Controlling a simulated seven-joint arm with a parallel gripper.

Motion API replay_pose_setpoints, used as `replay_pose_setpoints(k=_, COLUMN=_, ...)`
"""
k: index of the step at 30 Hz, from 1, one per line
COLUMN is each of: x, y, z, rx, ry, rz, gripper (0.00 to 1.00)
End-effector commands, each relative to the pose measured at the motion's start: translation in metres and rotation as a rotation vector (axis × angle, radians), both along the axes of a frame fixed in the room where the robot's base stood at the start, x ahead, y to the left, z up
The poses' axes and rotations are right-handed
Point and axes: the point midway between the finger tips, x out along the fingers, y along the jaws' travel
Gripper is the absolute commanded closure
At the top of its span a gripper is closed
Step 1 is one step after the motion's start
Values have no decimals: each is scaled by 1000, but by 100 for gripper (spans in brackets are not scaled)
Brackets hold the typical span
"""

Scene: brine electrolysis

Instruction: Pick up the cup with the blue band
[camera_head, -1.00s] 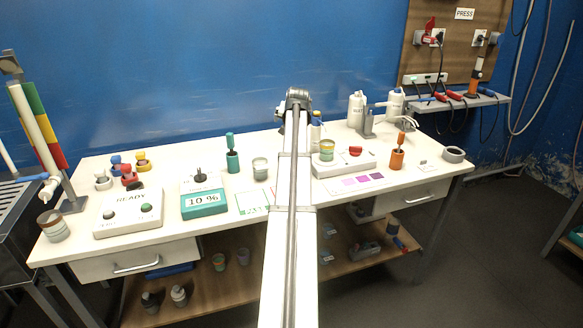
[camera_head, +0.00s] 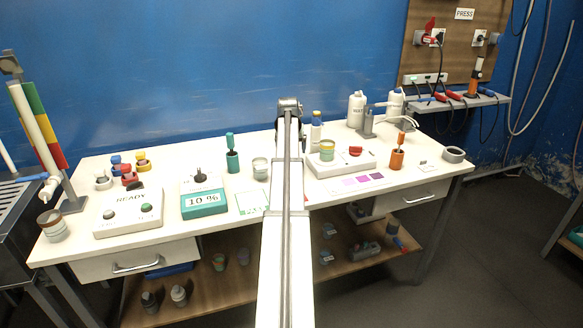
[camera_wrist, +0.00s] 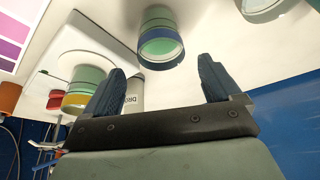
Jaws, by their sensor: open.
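The cup with the blue band (camera_wrist: 161,46) stands on the white bench in the wrist view, at the top middle. Its upper part is green and the blue band runs around it. My gripper (camera_wrist: 162,66) is open and empty, with its two dark fingers on either side below the cup in the picture. The cup is not between the fingers, and they look apart from it. In the head view my arm covers my gripper, and I cannot see the blue-banded cup there.
A yellow-banded cup (camera_head: 327,151) stands on a white plate to the right; it also shows in the wrist view (camera_wrist: 78,97). A greenish-grey cup (camera_head: 260,169) stands left of my arm. The teal 10 % unit (camera_head: 203,203) is left.

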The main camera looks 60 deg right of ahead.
Motion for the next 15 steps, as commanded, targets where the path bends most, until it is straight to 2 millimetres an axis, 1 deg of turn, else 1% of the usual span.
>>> replay_pose_setpoints(k=1, x=1, y=-3, z=-8, rx=2, ry=1, rz=0, gripper=9)
replay_pose_setpoints(k=6, x=3, y=-9, z=-22, rx=0, ry=-1, rz=0, gripper=9)
replay_pose_setpoints(k=12, x=4, y=-11, z=-29, rx=0, ry=-1, rz=0, gripper=9)
replay_pose_setpoints(k=15, x=5, y=-12, z=-35, rx=0, ry=-1, rz=0, gripper=9)
